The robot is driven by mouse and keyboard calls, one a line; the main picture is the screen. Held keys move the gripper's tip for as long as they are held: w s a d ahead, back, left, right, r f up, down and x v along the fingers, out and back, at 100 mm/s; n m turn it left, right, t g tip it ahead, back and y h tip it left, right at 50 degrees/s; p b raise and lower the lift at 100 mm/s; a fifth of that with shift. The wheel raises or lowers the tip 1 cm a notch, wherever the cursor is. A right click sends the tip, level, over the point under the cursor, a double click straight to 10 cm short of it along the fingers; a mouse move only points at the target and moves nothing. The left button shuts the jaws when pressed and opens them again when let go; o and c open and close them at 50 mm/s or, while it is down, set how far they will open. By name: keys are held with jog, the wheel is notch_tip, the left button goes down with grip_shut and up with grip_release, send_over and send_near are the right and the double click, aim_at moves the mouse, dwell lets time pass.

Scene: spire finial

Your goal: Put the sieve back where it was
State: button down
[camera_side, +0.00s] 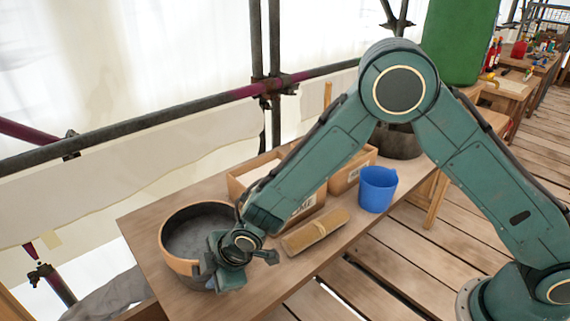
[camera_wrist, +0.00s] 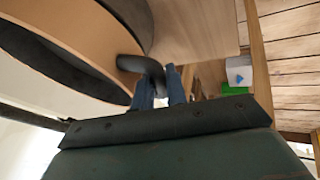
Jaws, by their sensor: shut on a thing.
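The sieve (camera_side: 178,263) is a wide round hoop with a tan wooden rim and a dark grey inside, at the left end of the wooden bench in the side view. In the wrist view its tan rim (camera_wrist: 88,32) fills the upper left. My gripper (camera_side: 212,272) is at the sieve's right front edge. In the wrist view its blue fingers (camera_wrist: 160,88) are shut on a dark curved piece at the rim. My wrist hides part of the sieve's right side. I cannot tell whether the sieve touches the bench.
On the bench (camera_side: 142,226), lettered boxes (camera_side: 305,205) stand behind my forearm. A tan bundle-like block (camera_side: 315,232) lies right of my gripper, with a blue bucket (camera_side: 378,190) further right. A dark round vessel (camera_side: 402,145) stands behind my arm. Scaffold poles (camera_side: 180,115) run behind.

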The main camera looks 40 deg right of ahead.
jog(key=shift+f, duration=0.35)
jog(key=c, duration=1.4)
grip_release()
jog(key=shift+r, duration=0.45)
jog(key=v, duration=1.2)
